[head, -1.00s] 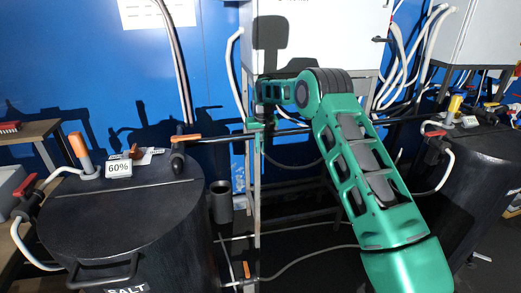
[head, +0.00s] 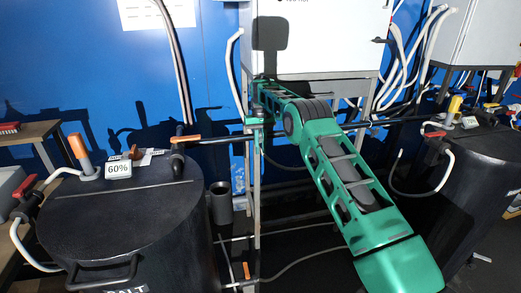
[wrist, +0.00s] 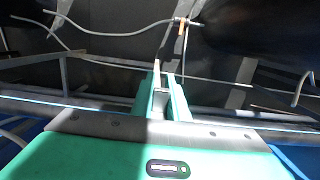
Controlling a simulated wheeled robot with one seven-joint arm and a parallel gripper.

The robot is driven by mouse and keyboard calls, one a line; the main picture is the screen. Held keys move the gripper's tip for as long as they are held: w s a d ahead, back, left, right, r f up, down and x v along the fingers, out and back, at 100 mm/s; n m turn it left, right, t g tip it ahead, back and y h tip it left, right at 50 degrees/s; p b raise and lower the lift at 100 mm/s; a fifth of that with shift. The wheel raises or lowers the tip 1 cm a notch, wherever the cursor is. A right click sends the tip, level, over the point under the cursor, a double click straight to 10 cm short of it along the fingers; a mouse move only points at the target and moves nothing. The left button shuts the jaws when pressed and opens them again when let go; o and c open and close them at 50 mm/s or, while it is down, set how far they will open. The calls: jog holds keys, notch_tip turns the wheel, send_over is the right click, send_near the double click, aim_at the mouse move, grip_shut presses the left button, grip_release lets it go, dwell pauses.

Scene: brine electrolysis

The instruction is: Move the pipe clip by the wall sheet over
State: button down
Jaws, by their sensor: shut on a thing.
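The wall sheet (head: 157,14) is a white printed page on the blue wall at the upper left of the head view. My gripper (head: 255,121) is by the dark horizontal pipe (head: 222,141), at the post of the grey frame, right of and below the sheet. In the wrist view my gripper (wrist: 164,82) has its two green fingers close together on a small pale piece (wrist: 158,98), which I take to be the pipe clip. The fingers hide most of it, and I cannot tell whether it touches the pipe.
Another dark drum (head: 482,160) is at right. A white cabinet (head: 330,45) on a grey frame is behind my arm. Loose hoses hang around it.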

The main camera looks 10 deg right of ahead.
aim_at(260, 138)
jog(key=shift+r, duration=0.1)
jog(key=c, duration=1.7)
grip_release()
jog(key=shift+w+r, duration=0.15)
jog(key=shift+r, duration=2.35)
jog(key=s+a+r, duration=0.2)
jog(key=a, duration=0.1)
jog(key=s+a+r, duration=0.2)
jog(key=a, duration=0.1)
jog(key=s+a+r, duration=0.2)
jog(key=a, duration=0.2)
jog(key=shift+s, duration=0.1)
